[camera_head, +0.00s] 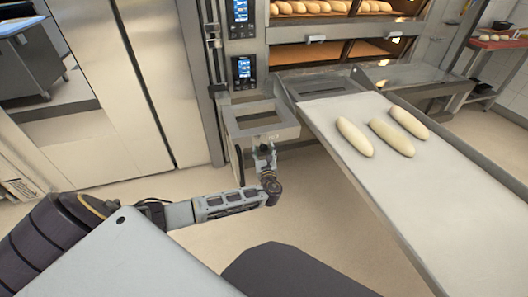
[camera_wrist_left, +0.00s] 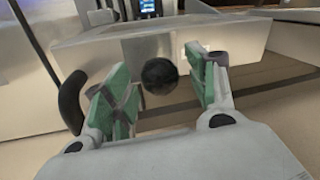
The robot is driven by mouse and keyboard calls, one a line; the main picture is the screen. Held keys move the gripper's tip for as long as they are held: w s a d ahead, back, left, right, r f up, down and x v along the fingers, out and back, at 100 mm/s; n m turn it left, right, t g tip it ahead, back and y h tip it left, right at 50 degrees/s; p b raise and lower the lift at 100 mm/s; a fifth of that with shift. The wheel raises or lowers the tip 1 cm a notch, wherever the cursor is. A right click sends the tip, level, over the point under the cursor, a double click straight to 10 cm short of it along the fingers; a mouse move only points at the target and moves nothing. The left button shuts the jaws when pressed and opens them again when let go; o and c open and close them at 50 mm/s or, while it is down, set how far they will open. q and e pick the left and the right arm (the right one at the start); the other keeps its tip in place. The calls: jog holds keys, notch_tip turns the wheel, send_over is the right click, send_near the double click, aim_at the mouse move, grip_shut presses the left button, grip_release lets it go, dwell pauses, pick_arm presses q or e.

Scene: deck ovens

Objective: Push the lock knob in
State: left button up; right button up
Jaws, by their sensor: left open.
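The lock knob (camera_wrist_left: 160,76) is a round black ball on the front of a pale metal panel (camera_wrist_left: 90,52). In the left wrist view it shows between the two green-padded fingers of my left gripper (camera_wrist_left: 158,80). The gripper is open, with a gap on each side of the knob; I cannot tell how far the fingertips are from it in depth. In the head view my left gripper (camera_head: 263,152) is just below the front of a metal frame (camera_head: 262,122) beside the oven. The knob cannot be made out there. My right gripper is not in view.
A loader board (camera_head: 450,190) with three dough loaves (camera_head: 390,137) slopes to the right of my left gripper. The oven decks (camera_head: 320,52) hold bread behind it. A black curved handle (camera_wrist_left: 72,100) is left of the fingers. The floor (camera_head: 310,215) below is clear.

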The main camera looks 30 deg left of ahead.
pick_arm(q)
grip_shut()
jog(key=shift+a+x, duration=0.2)
jog(key=shift+x, duration=1)
jog(key=shift+s+r, duration=0.15)
jog(key=shift+c, duration=2)
grip_release()
jog(key=shift+a, duration=0.1)
jog(key=o, duration=0.4)
